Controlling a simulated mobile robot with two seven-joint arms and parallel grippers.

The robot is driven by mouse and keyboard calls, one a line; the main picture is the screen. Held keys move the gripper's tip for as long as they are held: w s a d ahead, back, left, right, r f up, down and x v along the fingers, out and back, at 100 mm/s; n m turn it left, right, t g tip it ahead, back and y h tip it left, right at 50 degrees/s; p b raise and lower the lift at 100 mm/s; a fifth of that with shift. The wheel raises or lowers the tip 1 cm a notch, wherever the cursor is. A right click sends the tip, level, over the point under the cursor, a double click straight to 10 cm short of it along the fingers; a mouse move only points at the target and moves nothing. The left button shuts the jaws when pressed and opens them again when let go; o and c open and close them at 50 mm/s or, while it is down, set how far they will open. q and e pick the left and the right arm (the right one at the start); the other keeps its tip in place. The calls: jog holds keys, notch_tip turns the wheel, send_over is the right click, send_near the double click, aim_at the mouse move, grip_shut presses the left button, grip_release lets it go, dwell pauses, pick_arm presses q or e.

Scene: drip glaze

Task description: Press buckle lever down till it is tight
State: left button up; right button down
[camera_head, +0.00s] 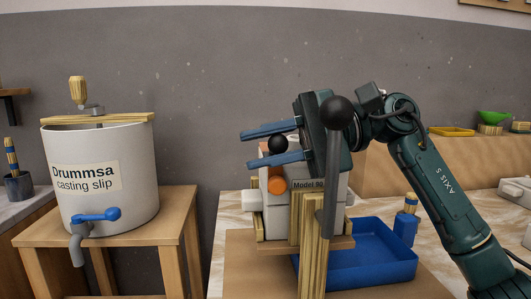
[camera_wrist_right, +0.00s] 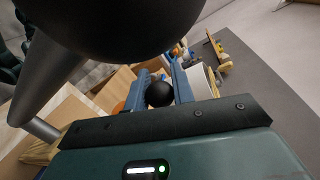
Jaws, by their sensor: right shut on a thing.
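A pale block (camera_head: 335,192) marked "Model" sits in a wooden clamp frame (camera_head: 309,230) on the bench. A grey lever (camera_head: 331,175) with a large black ball stands nearly upright at its near side. My right gripper (camera_head: 274,145) reaches left behind this lever, above the block. Its blue fingers are shut on a second, smaller black ball knob (camera_head: 278,143). The ball also shows between the fingers in the right wrist view (camera_wrist_right: 159,94). The rod below this knob is hidden, so I cannot tell its angle. My left gripper is out of view.
An orange plug (camera_head: 276,185) is at the block. A blue tray (camera_head: 388,272) lies right of the frame, with a blue pot (camera_head: 405,229) beside it. A white casting-slip bucket (camera_head: 137,190) with a blue tap stands on a wooden stool at left. A gap separates stool and bench.

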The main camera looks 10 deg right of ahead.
dwell(0.3)
jog(key=c, duration=1.2)
grip_release()
jog(key=shift+o, duration=0.2)
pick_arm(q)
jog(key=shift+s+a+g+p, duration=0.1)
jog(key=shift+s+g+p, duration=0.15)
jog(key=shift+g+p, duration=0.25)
pick_arm(e)
jog(key=w+d+r, duration=0.1)
jog(key=d+r, duration=0.1)
jog(key=d, duration=1.1)
jog(key=shift+r, duration=0.15)
